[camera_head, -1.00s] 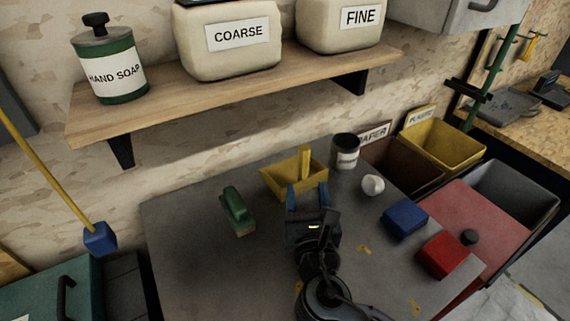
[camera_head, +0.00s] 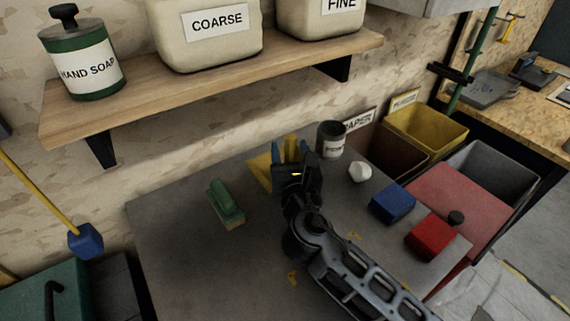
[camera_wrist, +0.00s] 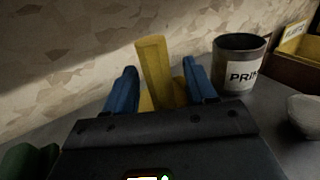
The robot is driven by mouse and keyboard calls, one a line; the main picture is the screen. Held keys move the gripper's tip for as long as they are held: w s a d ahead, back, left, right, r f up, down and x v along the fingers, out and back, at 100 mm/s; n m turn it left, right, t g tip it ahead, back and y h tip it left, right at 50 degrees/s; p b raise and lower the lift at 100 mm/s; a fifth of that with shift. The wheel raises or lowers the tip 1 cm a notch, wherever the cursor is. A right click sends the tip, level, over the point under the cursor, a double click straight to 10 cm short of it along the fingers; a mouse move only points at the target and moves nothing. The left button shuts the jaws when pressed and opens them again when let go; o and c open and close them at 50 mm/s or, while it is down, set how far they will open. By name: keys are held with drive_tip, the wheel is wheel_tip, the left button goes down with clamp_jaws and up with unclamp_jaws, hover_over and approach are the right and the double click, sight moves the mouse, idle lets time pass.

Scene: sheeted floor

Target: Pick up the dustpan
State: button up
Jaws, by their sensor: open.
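The yellow dustpan (camera_head: 260,168) sits on the grey table close to the wall. In the head view my arm and gripper hide much of it. Its upright yellow handle (camera_wrist: 154,72) shows in the wrist view between the two blue fingers. My gripper (camera_head: 290,150) is open, with one finger on each side of the handle. In the wrist view the fingers (camera_wrist: 160,82) stand apart, with a gap visible to the handle's right. I cannot tell whether the left finger touches it.
A green brush (camera_head: 226,203) lies left of the dustpan. A dark labelled can (camera_head: 331,140) and a white lump (camera_head: 360,172) stand to the right. Blue (camera_head: 392,203) and red (camera_head: 432,238) blocks lie farther right. A wooden shelf (camera_head: 215,82) juts out above the table.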

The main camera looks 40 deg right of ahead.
clamp_jaws()
idle(0.4)
idle(0.4)
